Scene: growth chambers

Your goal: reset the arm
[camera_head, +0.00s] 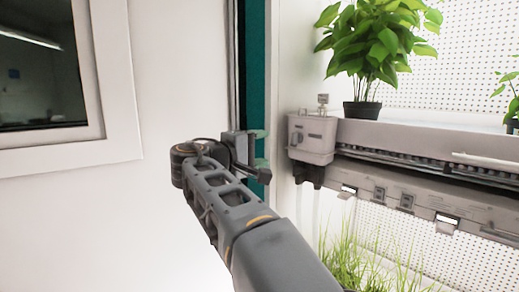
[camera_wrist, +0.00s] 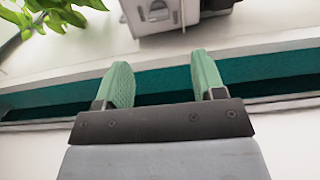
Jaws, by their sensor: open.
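My arm reaches up from the bottom of the head view, with my gripper (camera_head: 262,150) at its far end, in front of the teal strip (camera_head: 257,60) of the chamber's door frame. In the wrist view my gripper (camera_wrist: 165,82) shows two green fingers standing well apart. Nothing is between them. Behind the fingers runs the teal strip (camera_wrist: 55,95). Part of the gripper is hidden behind my wrist in the head view.
Right of my gripper is a grey box (camera_head: 311,138) at the end of a shelf (camera_head: 430,133). A potted leafy plant (camera_head: 375,50) stands on the shelf. Grass (camera_head: 365,262) grows below. A dark window (camera_head: 40,65) is in the white wall (camera_head: 185,70) at left.

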